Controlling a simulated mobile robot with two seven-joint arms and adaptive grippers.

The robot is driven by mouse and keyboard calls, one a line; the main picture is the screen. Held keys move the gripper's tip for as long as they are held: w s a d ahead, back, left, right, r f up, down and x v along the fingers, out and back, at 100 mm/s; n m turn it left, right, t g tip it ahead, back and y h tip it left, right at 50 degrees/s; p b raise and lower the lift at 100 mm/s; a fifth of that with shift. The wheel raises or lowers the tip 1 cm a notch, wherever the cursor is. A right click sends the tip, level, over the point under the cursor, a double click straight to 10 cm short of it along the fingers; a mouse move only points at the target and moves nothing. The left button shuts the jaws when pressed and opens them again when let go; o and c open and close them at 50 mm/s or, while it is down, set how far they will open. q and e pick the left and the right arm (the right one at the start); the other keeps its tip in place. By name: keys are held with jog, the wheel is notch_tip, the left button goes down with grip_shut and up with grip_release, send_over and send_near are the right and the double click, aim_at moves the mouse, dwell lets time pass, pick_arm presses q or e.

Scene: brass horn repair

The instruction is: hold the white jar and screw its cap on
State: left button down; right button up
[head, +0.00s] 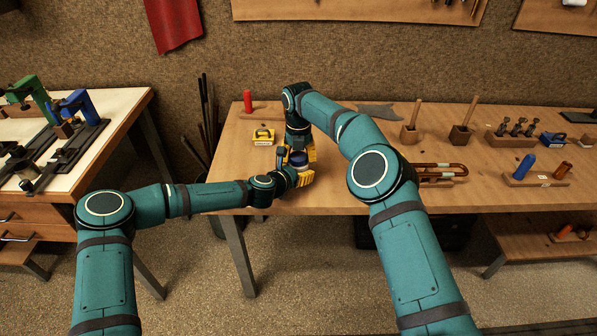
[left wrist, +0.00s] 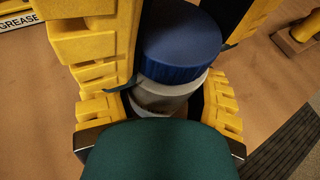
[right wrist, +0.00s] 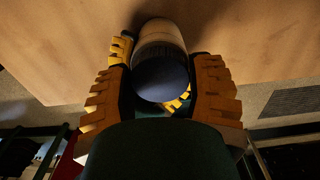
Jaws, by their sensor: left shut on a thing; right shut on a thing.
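The white jar (left wrist: 160,98) is on the wooden bench near its front left edge, mostly hidden by my grippers in the head view. Its dark blue ribbed cap (left wrist: 180,45) sits on top and also shows in the head view (head: 298,158). My left gripper (head: 302,178) comes from the left and front and is shut on the jar's body. My right gripper (head: 309,155) reaches down from behind and is shut on the cap. In the right wrist view the cap (right wrist: 161,79) lies between its yellow fingers. How far the thread is engaged cannot be seen.
A yellow grease box (head: 263,137) and a red cylinder (head: 248,101) stand behind left. A brass slide (head: 440,171) lies to the right, beyond my right forearm. Wooden blocks with posts (head: 461,133) stand further right. The bench's front edge (head: 345,210) is close to my grippers.

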jog(key=shift+m, duration=1.7)
jog(key=o, duration=1.2)
